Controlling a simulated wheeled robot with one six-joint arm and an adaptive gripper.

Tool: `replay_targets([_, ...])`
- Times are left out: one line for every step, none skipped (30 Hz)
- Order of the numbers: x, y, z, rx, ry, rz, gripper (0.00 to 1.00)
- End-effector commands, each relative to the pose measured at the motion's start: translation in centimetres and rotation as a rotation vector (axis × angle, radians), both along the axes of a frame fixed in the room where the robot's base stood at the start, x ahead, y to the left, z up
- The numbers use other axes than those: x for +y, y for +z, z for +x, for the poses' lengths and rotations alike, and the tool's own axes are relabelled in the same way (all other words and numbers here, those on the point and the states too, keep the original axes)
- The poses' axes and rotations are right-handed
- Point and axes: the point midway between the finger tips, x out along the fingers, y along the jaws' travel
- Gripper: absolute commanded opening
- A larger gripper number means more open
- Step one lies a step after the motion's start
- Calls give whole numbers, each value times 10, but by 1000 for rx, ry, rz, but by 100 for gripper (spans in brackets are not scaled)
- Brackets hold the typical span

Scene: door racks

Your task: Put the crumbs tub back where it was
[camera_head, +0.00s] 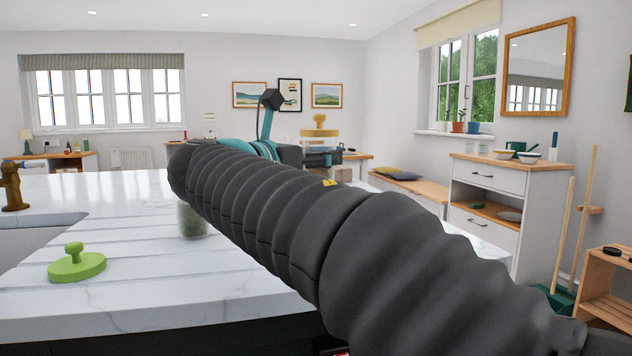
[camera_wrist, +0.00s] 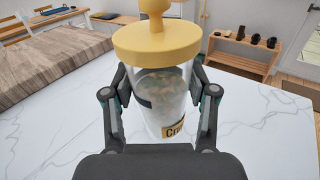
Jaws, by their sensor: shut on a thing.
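The crumbs tub (camera_wrist: 168,112) is a clear round tub with a yellow knobbed lid (camera_wrist: 157,40) and a yellow label, partly cut off, that starts "Cru". Light crumbs show inside. My gripper (camera_wrist: 160,95) is shut around the tub's sides below the lid, one finger on each side. The tub looks upright. In the head view, its yellow lid (camera_head: 320,132) shows beyond my arm, and much of the gripper is hidden. White marble lies below the tub in the wrist view; I cannot tell whether its base touches.
A green knobbed lid (camera_head: 76,266) lies on the marble counter (camera_head: 130,310). A greenish jar (camera_head: 191,220) stands partly behind my arm. A sink (camera_head: 40,220) and brass tap (camera_head: 12,186) are at left. In the wrist view, a wooden board (camera_wrist: 50,62) and a low shelf (camera_wrist: 245,58) lie beyond.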

Motion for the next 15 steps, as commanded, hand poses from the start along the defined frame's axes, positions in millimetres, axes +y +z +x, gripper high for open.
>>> replay_targets([2,-1,1,-1,0,-1,17])
replay_targets([2,-2,1,-1,0,-1,17])
replay_targets([2,-4,1,0,0,-1,17])
replay_targets([2,-7,1,0,0,-1,17])
replay_targets([2,-9,1,0,0,-1,17])
replay_targets([2,-15,1,0,0,-2,17])
replay_targets([2,-19,1,0,0,-2,17])
replay_targets([2,-23,1,0,0,-2,17])
replay_targets([2,-29,1,1,0,-3,17])
replay_targets([2,-33,1,0,0,-2,17])
replay_targets([2,-37,1,0,0,-1,17])
replay_targets([2,-40,1,0,0,-3,17])
replay_targets([2,-41,1,-1,0,-2,17])
replay_targets([2,-42,1,-2,0,-1,17])
replay_targets([2,-41,0,-2,0,-1,17])
